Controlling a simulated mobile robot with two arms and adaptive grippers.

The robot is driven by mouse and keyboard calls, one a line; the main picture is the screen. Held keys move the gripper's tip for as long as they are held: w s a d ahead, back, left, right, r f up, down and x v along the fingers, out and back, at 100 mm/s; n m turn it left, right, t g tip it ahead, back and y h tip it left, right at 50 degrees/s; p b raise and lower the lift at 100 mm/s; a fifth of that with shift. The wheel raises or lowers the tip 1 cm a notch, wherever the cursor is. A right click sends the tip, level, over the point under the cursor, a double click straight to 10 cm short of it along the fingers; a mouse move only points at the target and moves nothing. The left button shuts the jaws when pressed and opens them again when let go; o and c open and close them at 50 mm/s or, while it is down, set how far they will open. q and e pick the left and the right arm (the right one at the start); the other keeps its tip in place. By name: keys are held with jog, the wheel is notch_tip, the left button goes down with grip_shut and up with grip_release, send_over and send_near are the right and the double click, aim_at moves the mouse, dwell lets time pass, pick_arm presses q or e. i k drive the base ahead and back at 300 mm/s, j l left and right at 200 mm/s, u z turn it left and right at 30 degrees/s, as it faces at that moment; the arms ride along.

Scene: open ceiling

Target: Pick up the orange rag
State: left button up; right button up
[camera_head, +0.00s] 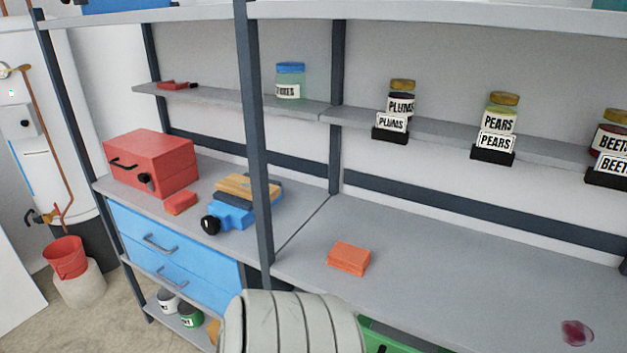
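The orange rag (348,259) lies folded on the grey lower shelf (440,255), right of the dark upright post. It is fully visible and nothing touches it from above. Neither of my grippers shows in this view. A ribbed pale grey part at the bottom middle, below the rag, looks like part of my own arm and hides some of the shelf's front edge.
A dark post (254,140) stands left of the rag. Beyond it are a blue tool (232,212) and a red toolbox (152,161). Labelled jars, including pears (499,118), line the upper ledge. A dark red stain (577,333) marks the otherwise bare shelf at right.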

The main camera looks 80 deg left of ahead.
aim_at(355, 260)
jog(key=u, duration=2.25)
jog(key=l+u, duration=1.2)
jog(key=k+j, duration=0.05)
